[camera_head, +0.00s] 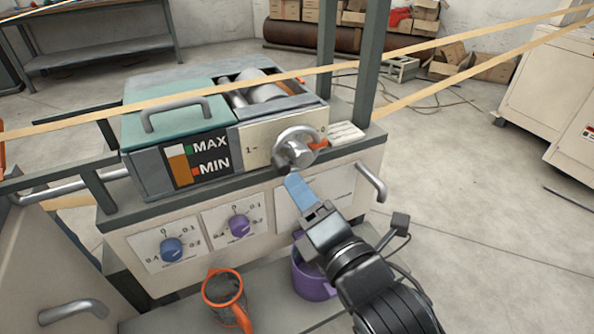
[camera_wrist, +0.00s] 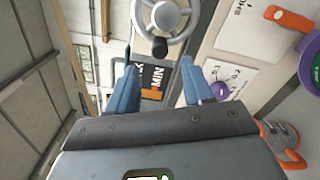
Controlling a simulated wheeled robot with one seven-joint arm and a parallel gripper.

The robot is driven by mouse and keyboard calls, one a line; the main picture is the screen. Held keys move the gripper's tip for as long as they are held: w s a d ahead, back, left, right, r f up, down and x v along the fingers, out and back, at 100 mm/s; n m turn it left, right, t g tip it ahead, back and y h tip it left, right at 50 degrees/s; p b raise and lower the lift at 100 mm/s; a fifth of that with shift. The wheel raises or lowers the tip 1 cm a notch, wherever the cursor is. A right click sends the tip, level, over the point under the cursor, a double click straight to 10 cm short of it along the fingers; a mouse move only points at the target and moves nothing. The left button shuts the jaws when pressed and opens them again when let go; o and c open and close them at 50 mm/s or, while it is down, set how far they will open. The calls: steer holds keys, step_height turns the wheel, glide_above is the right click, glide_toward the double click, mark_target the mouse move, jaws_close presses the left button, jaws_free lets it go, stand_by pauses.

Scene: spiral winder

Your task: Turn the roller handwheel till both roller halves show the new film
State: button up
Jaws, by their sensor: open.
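The silver handwheel (camera_head: 297,147) is on the front of the machine box, with a small orange-red lever beside it. In the wrist view the handwheel (camera_wrist: 165,14) shows at the top, with spokes and a dark knob low on its rim. My gripper (camera_head: 293,180) is just below and in front of the wheel. In the wrist view my gripper (camera_wrist: 158,66) has its blue fingers spread with nothing between them; the wheel lies beyond the tips. Pale roller parts (camera_head: 265,90) show in the box's open top. I cannot tell what film they show.
A tan film strip (camera_head: 430,46) crosses above the box. The MAX/MIN gauge (camera_head: 195,160), blue knob (camera_head: 172,249) and purple knob (camera_head: 239,225) are on the front. An orange-rimmed mug (camera_head: 222,288) and a purple cup (camera_head: 312,280) stand below. A metal handle (camera_head: 372,181) sticks out right of my gripper.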

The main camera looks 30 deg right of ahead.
mark_target(285, 172)
steer(key=w, duration=0.7)
steer(key=shift+w+b, duration=0.15)
steer(key=shift+b, duration=0.15)
jaws_close()
